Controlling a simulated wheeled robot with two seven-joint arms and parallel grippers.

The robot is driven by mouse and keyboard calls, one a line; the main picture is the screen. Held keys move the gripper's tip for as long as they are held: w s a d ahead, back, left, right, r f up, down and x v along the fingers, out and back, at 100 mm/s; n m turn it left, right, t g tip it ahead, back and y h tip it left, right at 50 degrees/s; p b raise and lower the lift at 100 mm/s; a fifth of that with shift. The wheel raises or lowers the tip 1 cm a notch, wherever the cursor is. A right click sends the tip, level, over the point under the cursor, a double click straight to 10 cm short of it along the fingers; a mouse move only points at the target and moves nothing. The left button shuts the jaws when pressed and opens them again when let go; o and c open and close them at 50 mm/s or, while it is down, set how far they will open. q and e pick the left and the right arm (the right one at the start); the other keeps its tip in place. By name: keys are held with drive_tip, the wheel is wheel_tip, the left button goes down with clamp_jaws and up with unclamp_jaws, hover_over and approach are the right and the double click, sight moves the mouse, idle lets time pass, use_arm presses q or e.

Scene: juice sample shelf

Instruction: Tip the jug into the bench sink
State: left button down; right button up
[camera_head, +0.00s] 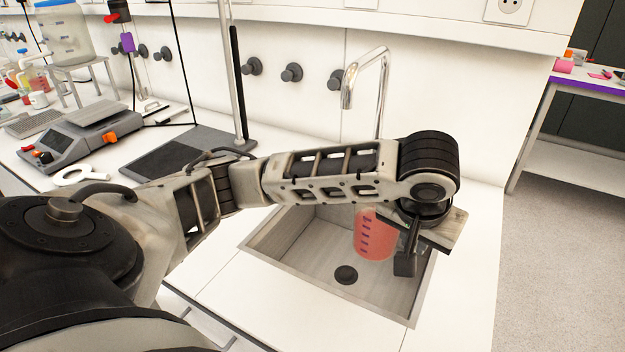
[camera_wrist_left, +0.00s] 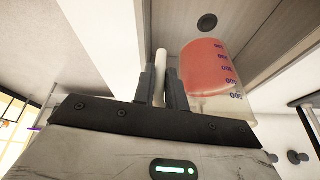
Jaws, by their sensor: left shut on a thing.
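The jug (camera_head: 372,236) is a clear measuring vessel with purple marks and red liquid. It hangs over the bench sink (camera_head: 290,243), a grey rectangular basin with a dark drain (camera_head: 346,274). It looks close to upright; any slight tilt is hard to judge. My left gripper (camera_head: 405,258) is at its right side, its jaws shut on the pale handle. In the left wrist view the handle (camera_wrist_left: 160,66) sits between the two dark fingers (camera_wrist_left: 161,85), with the jug (camera_wrist_left: 208,70) beside them. My forearm hides the jug's top in the head view. My right gripper is not in view.
A metal tap (camera_head: 366,75) rises behind the sink, close to my left arm. A scale (camera_head: 78,133), a stand on a dark base (camera_head: 185,150) and a white ring-shaped item (camera_head: 80,175) are on the left bench. White counter is clear in front of the sink.

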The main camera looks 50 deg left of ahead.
use_arm(q)
drive_tip(key=w+a+n+g+y+b, duration=0.1)
drive_tip(key=w+a+n, duration=0.25)
drive_tip(key=w, duration=0.45)
drive_tip(key=w+a+n+g+y+b, duration=0.1)
drive_tip(key=w+a+n, duration=0.3)
drive_tip(key=w, duration=0.5)
wheel_tip(320, 180, down, 13)
drive_tip(key=n+g+y+b, duration=0.1)
drive_tip(key=n+b, duration=0.1)
drive_tip(key=n, duration=0.3)
drive_tip(key=shift+w+d+g+b, duration=0.15)
drive_tip(key=shift+w+g+b, duration=0.15)
drive_tip(key=shift+b, duration=0.1)
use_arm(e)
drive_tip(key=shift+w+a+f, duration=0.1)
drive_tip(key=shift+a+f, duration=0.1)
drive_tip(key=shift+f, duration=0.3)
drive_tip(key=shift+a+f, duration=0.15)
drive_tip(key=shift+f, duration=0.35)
use_arm(q)
drive_tip(key=shift+f+n, duration=0.1)
drive_tip(key=shift+n, duration=0.15)
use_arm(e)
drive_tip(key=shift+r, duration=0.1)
